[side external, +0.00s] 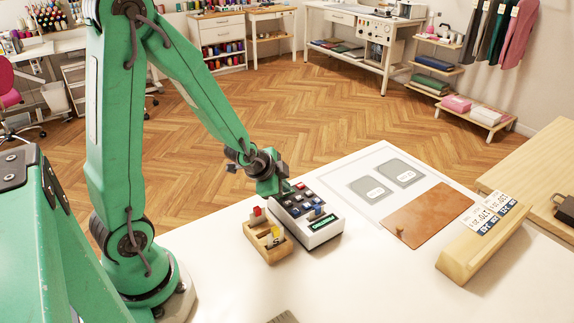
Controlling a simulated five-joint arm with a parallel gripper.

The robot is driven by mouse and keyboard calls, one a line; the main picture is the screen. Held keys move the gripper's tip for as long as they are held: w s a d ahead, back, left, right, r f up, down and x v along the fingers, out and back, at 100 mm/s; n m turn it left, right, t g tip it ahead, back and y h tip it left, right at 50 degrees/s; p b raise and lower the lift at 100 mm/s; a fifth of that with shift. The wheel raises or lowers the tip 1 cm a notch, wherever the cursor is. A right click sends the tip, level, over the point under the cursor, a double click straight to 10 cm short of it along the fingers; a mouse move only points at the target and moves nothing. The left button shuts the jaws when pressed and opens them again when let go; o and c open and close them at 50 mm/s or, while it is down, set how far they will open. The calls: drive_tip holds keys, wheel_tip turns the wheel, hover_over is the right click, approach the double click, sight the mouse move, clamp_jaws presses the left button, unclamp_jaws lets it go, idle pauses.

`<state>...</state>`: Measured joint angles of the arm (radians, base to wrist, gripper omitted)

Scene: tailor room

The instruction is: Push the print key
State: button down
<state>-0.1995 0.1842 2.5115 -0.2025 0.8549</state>
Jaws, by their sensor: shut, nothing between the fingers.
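A small white label-printer-like device (322,232) with several dark, white, red and blue keys sits on the white table. A lit green display (322,253) is on its front side; its text is too small to read surely. A red key (300,186) shows near the back and a blue key (318,210) near the front. I cannot tell which key is the print key. My gripper (283,193) is shut and empty, low over the back left corner of the keys. I cannot tell whether it touches a key; it hides part of that corner.
A wooden holder (262,246) with red and yellow pieces stands close left of the device. To the right lie a mat with two grey cards (372,189), a brown leather board (427,212) and a wooden block with printed labels (482,240). The front table is mostly clear.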

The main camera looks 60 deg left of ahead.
drive_tip(key=shift+r, duration=0.8)
drive_tip(key=shift+r, duration=2.5)
drive_tip(key=s+d+r+n, duration=0.3)
drive_tip(key=s+r, duration=0.3)
drive_tip(key=s, duration=0.1)
drive_tip(key=s+d+r+n+g+h, duration=0.1)
drive_tip(key=s+d+r+n, duration=0.3)
drive_tip(key=s, duration=0.4)
drive_tip(key=shift+s+d+r+n+g+h, duration=0.2)
drive_tip(key=shift+d+r+n+g+h, duration=0.1)
drive_tip(key=shift+r, duration=0.6)
